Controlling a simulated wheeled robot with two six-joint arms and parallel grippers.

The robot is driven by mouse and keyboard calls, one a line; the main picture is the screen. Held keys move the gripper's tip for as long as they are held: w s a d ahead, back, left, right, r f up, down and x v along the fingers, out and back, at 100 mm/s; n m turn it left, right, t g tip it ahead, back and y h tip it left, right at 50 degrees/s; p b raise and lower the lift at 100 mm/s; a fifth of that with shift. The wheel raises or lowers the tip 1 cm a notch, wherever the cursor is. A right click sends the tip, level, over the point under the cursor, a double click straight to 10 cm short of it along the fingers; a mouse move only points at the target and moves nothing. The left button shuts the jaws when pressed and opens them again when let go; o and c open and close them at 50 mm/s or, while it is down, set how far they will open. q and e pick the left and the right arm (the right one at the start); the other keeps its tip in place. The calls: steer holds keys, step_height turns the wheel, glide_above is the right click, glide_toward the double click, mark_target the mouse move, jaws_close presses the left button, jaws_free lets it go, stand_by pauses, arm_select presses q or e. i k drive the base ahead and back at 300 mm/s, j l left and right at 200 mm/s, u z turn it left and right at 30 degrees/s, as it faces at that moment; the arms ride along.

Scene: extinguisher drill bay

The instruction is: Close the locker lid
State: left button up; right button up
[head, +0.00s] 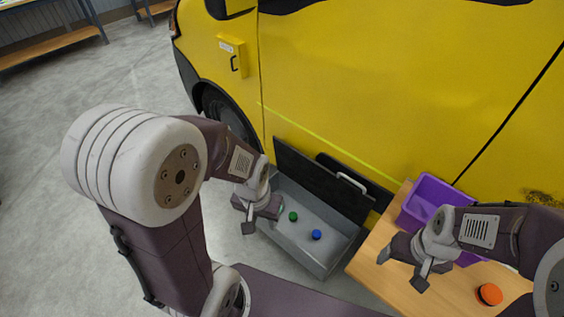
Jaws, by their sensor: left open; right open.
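The locker (326,268) is a low grey box on the floor beside the yellow vehicle. Its dark lid (318,181) stands raised along the far side, so the box is open. A light handle (351,182) shows near the lid's right end. A green round thing (293,216) and a blue round thing (316,234) lie inside the locker. My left gripper (249,222) is open over the locker's left end and hides part of it; I cannot tell whether it touches. My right gripper (402,273) is open over the wooden table, to the right of the locker.
The wooden table (368,270) at the right holds a purple bin (424,196) and an orange round thing (489,293). The yellow vehicle (370,90) stands close behind the locker. A small yellow box (232,58) is on its side. Open concrete floor (120,75) lies to the left.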

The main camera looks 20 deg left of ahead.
mark_target(354, 203)
steer(key=u, duration=0.25)
steer(key=i+j, duration=0.25)
steer(key=j, duration=0.2)
steer(key=i+j, duration=0.25)
steer(key=j, duration=0.15)
steer(key=i+j, duration=0.25)
steer(key=j, duration=0.2)
steer(key=i+j+u, duration=0.1)
steer(key=i+j, duration=0.15)
steer(key=j, duration=0.2)
